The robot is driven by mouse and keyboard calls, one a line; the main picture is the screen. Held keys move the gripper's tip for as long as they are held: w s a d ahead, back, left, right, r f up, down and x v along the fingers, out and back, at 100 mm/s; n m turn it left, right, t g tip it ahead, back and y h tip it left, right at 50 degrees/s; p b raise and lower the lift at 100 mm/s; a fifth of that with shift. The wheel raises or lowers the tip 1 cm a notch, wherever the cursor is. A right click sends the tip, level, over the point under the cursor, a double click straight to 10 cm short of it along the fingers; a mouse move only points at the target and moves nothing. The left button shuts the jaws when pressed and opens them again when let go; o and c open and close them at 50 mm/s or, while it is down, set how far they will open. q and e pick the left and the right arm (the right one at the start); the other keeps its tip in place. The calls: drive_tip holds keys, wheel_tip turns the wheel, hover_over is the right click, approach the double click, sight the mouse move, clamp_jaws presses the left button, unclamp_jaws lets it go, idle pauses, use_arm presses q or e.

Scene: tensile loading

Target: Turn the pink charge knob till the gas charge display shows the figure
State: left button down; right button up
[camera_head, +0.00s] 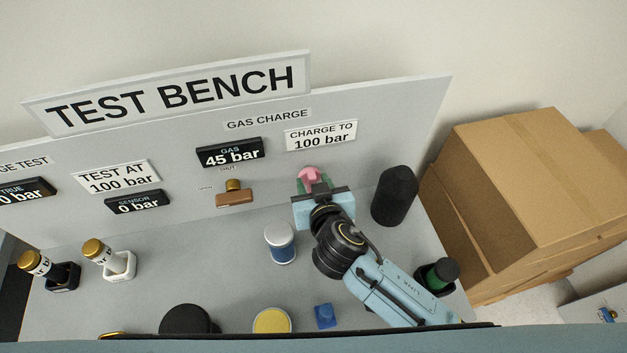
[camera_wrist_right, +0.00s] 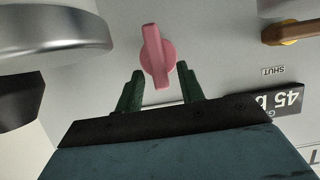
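The pink charge knob (camera_head: 308,174) is on the upright panel, under the "CHARGE TO 100 bar" sign (camera_head: 321,135). The gas charge display (camera_head: 230,153) reads 45 bar. My right gripper (camera_head: 312,185) is at the knob and partly covers it. In the right wrist view the knob (camera_wrist_right: 156,55) has a raised grip bar, slightly tilted from upright. The green fingers of my right gripper (camera_wrist_right: 160,78) are apart, one on each side of the bar's near end, with gaps showing on both sides. My left gripper is not in view.
A brown-handled valve (camera_head: 235,195), marked SHUT, is left of the knob. A dark cylinder (camera_head: 394,196) stands close right of my right gripper. A white and blue jar (camera_head: 280,243) stands on the bench to its left. Cardboard boxes (camera_head: 540,190) are at the right.

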drive_tip(key=shift+w+f, duration=0.1)
drive_tip(key=shift+w, duration=0.15)
drive_tip(key=shift+c, duration=0.5)
clamp_jaws()
drive_tip(key=n, duration=0.1)
drive_tip(key=n+h+b, duration=0.1)
drive_tip(key=a+n+h, duration=0.1)
drive_tip(key=shift+s+a+f+t+b, duration=0.1)
drive_tip(key=shift+f+t+b, duration=0.15)
drive_tip(key=shift+t+b, duration=0.1)
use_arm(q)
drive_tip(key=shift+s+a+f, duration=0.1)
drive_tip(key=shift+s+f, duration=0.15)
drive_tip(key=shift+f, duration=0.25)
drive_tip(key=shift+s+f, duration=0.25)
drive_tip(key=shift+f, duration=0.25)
use_arm(e)
drive_tip(key=shift+r+n+h, duration=0.1)
drive_tip(key=shift+n+h, duration=0.2)
drive_tip(key=shift+n, duration=0.2)
drive_tip(key=shift+o, duration=0.5)
unclamp_jaws()
